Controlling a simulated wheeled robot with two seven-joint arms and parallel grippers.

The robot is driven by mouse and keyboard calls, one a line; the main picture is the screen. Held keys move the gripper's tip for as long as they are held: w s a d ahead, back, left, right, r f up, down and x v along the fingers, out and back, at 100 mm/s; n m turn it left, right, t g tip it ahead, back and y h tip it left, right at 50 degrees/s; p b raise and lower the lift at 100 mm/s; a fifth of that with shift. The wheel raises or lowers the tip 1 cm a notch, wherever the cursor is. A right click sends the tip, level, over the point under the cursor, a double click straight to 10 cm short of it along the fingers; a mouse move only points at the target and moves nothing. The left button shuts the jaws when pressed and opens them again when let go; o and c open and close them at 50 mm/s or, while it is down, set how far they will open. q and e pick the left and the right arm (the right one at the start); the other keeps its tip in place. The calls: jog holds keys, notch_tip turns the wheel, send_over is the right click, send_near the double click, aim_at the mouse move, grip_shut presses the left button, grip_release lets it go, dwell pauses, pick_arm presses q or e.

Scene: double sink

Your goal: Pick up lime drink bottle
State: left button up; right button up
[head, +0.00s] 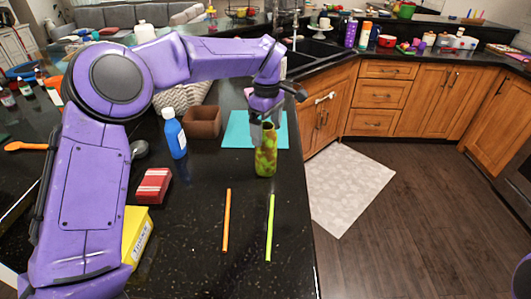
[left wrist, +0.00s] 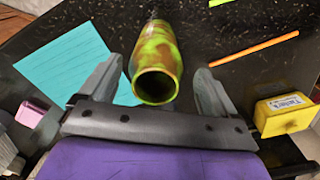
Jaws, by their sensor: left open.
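The lime drink bottle (head: 265,158), mottled yellow-green and brown, stands upright on the black counter near its right edge. My left gripper (head: 262,125) reaches down over its top. In the left wrist view the bottle (left wrist: 158,55) shows with its round open mouth toward the camera. The two fingers of the left gripper (left wrist: 158,75) are spread on either side of the bottle, with a gap visible on each side, so it is open and not holding it. My right gripper is not in view.
A teal sheet (head: 238,130) lies behind the bottle. An orange stick (head: 226,220) and a green stick (head: 270,228) lie in front. A blue bottle (head: 175,137), brown box (head: 203,122), red-striped box (head: 153,186) and yellow box (head: 135,232) stand to the left.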

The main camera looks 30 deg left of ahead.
aim_at(266, 150)
pick_arm(q)
jog(key=f, duration=0.3)
jog(key=shift+w+d, duration=0.1)
jog(key=shift+w, duration=0.25)
jog(key=shift+s+r, duration=0.15)
jog(key=shift+s, duration=0.1)
jog(key=shift+c, duration=0.7)
jog(key=c, duration=1.3)
